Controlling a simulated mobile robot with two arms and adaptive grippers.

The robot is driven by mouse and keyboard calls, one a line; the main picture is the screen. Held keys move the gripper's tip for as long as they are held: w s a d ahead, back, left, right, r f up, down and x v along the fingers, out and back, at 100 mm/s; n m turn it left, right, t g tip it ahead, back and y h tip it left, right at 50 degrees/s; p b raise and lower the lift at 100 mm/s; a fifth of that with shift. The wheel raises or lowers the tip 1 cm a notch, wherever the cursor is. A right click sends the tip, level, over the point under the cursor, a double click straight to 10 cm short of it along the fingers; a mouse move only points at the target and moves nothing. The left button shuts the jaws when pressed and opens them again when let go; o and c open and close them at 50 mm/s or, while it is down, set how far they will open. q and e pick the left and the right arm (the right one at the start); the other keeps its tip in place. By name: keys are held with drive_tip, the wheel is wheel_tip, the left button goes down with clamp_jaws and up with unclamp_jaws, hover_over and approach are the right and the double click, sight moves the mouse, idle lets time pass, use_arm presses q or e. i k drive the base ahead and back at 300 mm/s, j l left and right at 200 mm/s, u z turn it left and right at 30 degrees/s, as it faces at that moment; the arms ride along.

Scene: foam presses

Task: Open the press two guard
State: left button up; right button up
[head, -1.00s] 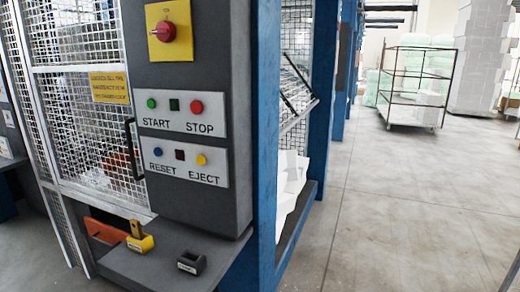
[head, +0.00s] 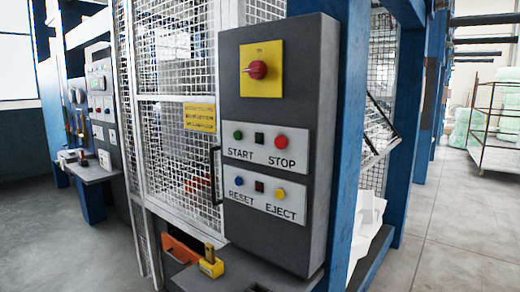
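A white mesh guard (head: 172,125) stands at the front of the press and appears shut. A yellow notice (head: 199,117) is fixed to it. A black vertical handle (head: 215,176) is at its right edge, beside the dark control panel (head: 292,227). The panel carries a red knob on a yellow plate (head: 260,69), START and STOP buttons (head: 265,142), and RESET and EJECT buttons (head: 263,194). A yellow block (head: 212,262) with a key-like top piece sits on the shelf below. No number for this press is readable. Neither gripper is in view.
Another press station (head: 96,130) with its own panel and shelf stands at the left. White foam pieces (head: 369,222) lie behind the blue post (head: 350,150). A wire cart (head: 495,125) stands at the far right. Grey floor (head: 60,235) is clear at the front left.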

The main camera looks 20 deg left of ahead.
sight(200, 113)
drive_tip(key=i+j, duration=0.15)
drive_tip(key=j, duration=0.25)
drive_tip(key=i+j, duration=0.1)
drive_tip(key=j, duration=0.25)
drive_tip(key=i+j+u, duration=0.1)
drive_tip(key=j, duration=0.3)
drive_tip(key=i+j, duration=0.15)
drive_tip(key=j, duration=0.2)
